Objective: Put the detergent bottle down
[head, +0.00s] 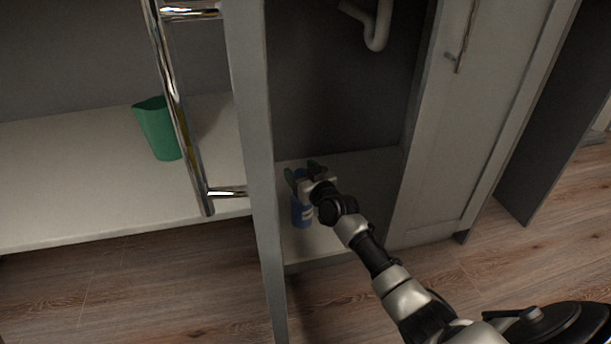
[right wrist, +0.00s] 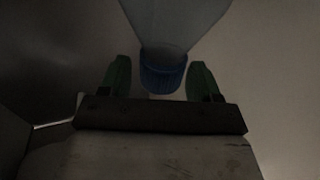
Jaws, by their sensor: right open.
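The detergent bottle (head: 302,213) is blue with a pale label and appears upright on the pale cabinet floor (head: 365,175), just inside the front edge. My right gripper (head: 303,175) is at its top and partly hides it. In the right wrist view the blue cap (right wrist: 163,75) is between my two green fingertips, with a gap on each side. The right gripper (right wrist: 159,78) is open and not gripping the bottle. The left gripper is not in view.
A grey upright panel (head: 258,150) stands close left of the bottle. A chrome handle frame (head: 174,100) and a green cup (head: 158,130) on a pale shelf are further left. A grey door (head: 470,130) is on the right, and a pipe (head: 379,28) hangs above.

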